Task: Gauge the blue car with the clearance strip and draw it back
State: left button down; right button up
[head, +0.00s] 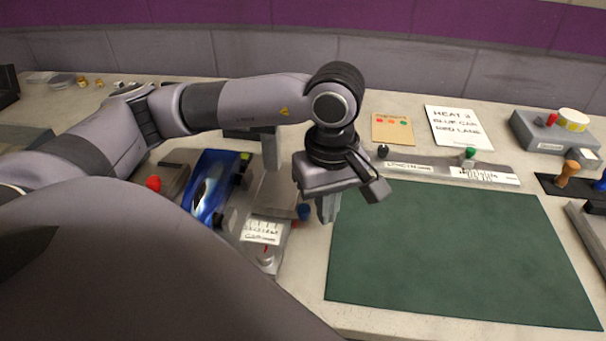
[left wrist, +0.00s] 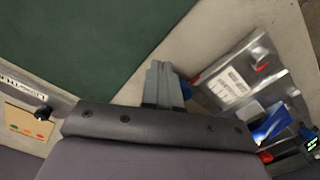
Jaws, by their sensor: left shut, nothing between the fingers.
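A white label (head: 262,231) lies on the fixture's near end. A blue knob (head: 304,212) is at the fixture's right side. I cannot tell for sure which part is the clearance strip. My left gripper (head: 327,212) is shut and empty, pointing down just right of the blue knob; its fingers also show in the left wrist view (left wrist: 160,72). My right gripper is not in view.
A green mat (head: 455,250) lies clear at right. Behind it is a long grey gauge (head: 425,168) with black and green knobs. Two cards (head: 392,129) (head: 457,128) lie farther back. A grey box (head: 545,140) with a yellow-banded roll stands at back right. A red knob (head: 153,183) is left of the car.

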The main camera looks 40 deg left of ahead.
aim_at(288, 216)
pick_arm(q)
jog(key=shift+s+a+b, duration=0.4)
jog(key=shift+s+a, duration=0.2)
jog(key=shift+a, duration=0.4)
jog(key=shift+s+a+b, duration=0.4)
jog(key=shift+s+a, duration=0.2)
jog(key=shift+a, duration=0.4)
jog(key=shift+s+a+b, duration=0.4)
jog(key=shift+s+a, duration=0.2)
jog(key=shift+a, duration=0.4)
dwell(1.9)
jog(key=shift+w+d, duration=0.2)
jog(key=shift+d, duration=0.15)
dwell(0.8)
jog(key=shift+r, duration=0.1)
notch_tip(288, 216, up, 8)
jog(key=p, duration=0.4)
jog(key=shift+p, duration=0.4)
dwell(0.7)
